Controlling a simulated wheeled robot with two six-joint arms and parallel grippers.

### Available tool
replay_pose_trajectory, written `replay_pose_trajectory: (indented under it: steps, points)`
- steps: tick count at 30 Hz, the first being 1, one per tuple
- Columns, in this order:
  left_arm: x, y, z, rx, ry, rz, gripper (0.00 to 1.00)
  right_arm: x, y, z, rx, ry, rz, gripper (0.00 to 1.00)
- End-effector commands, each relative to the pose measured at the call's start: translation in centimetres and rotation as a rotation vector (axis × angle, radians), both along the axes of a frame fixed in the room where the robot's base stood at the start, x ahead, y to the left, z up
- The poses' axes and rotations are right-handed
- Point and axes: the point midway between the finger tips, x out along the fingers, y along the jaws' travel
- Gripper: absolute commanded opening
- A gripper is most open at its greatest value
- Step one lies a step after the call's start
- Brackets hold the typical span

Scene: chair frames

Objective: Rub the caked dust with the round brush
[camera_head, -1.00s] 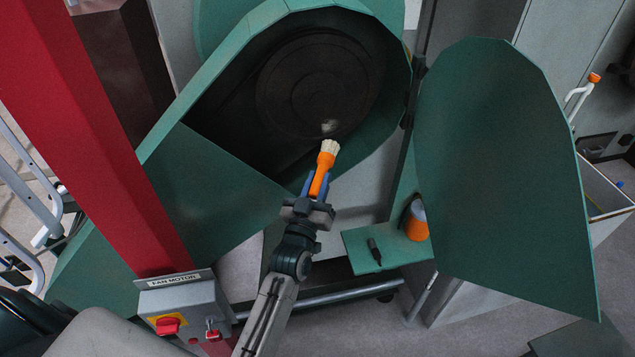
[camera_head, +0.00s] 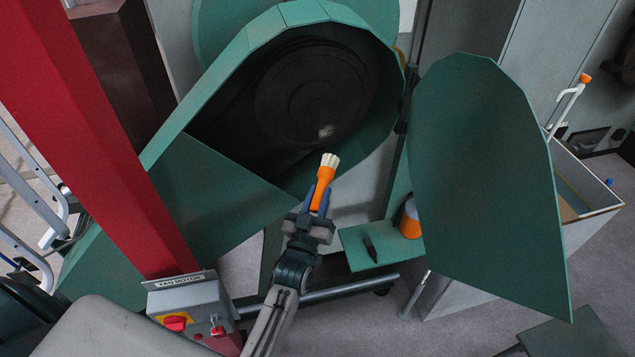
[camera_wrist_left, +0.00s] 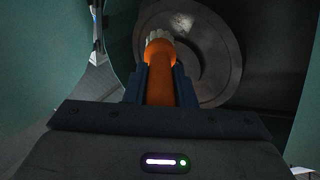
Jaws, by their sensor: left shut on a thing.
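The round brush (camera_head: 325,179) has an orange handle and pale bristles. My left gripper (camera_head: 318,200) is shut on its handle, bristles pointing up and away. The brush also shows in the left wrist view (camera_wrist_left: 160,60), between the fingers (camera_wrist_left: 160,85). The caked dust (camera_head: 326,131) is a small pale patch low on the dark round disc (camera_head: 310,90) inside the open green housing. In the head view the bristles appear below the patch, apart from it. In the wrist view a pale patch (camera_wrist_left: 183,22) shows on the disc beyond the bristles. My right gripper is not in view.
The open green cover (camera_head: 485,180) hangs at the right of the housing (camera_head: 215,185). A green shelf (camera_head: 355,250) below holds a dark tool (camera_head: 370,247) and an orange container (camera_head: 411,222). A red post (camera_head: 95,140) and fan motor switch box (camera_head: 190,308) stand left.

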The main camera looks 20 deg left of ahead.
Motion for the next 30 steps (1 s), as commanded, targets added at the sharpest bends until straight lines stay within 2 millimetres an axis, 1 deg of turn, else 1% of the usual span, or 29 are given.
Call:
replay_pose_trajectory:
  steps: [6, 11, 16, 24, 30]
  points:
    - [0.1, 0.1, 0.0, 0.001, -0.001, 0.000, 0.00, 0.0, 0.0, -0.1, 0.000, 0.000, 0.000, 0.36]
    - [0.9, 0.6, -0.1, 0.001, -0.002, 0.001, 0.00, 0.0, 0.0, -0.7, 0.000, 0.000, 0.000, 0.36]
    - [2.5, 1.7, -0.2, 0.002, -0.003, 0.000, 0.00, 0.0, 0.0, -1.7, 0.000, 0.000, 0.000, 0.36]
    - [5.1, 3.5, 0.2, 0.003, -0.003, 0.000, 0.00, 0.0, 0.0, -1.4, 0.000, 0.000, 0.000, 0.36]
    - [6.4, 4.3, 0.1, 0.001, -0.003, 0.001, 0.00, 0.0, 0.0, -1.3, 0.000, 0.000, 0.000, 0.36]
